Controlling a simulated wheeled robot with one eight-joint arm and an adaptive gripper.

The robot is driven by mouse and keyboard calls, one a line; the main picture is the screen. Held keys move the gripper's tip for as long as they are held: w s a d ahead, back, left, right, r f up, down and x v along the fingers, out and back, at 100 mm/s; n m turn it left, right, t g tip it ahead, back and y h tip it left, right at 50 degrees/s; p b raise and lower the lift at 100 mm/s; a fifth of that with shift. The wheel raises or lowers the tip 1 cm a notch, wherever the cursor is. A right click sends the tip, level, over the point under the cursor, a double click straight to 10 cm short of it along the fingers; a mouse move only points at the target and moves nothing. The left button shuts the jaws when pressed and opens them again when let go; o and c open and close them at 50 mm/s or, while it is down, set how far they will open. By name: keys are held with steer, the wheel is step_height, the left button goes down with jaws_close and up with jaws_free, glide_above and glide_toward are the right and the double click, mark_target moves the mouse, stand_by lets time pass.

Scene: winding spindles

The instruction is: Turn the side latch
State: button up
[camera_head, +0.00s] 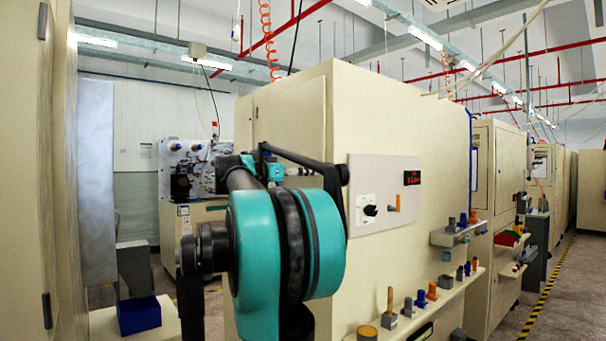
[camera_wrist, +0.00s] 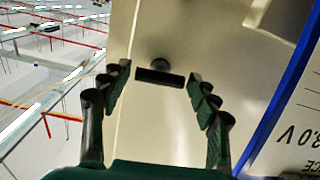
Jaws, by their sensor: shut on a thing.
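The side latch (camera_wrist: 160,77) shows in the wrist view as a short dark bar with a round pivot, on a cream machine face. It lies nearly level across that picture. The exact contact at the fingertips is hard to make out. In the head view my teal and black arm stands in front of the cream machine (camera_head: 420,130). My gripper and the latch cannot be made out there.
A panel (camera_head: 384,225) with a black knob, an orange lever and a red display is on the machine's front. Shelves below carry several small coloured parts. A blue bin (camera_head: 139,315) stands at lower left. An aisle with yellow-black floor tape (camera_head: 545,290) runs at right.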

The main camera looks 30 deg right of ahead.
steer(key=shift+n, duration=8.6)
steer(key=o, duration=1.2)
steer(key=shift+c, duration=0.2)
steer(key=a, duration=1.2)
steer(key=shift+s, duration=0.45)
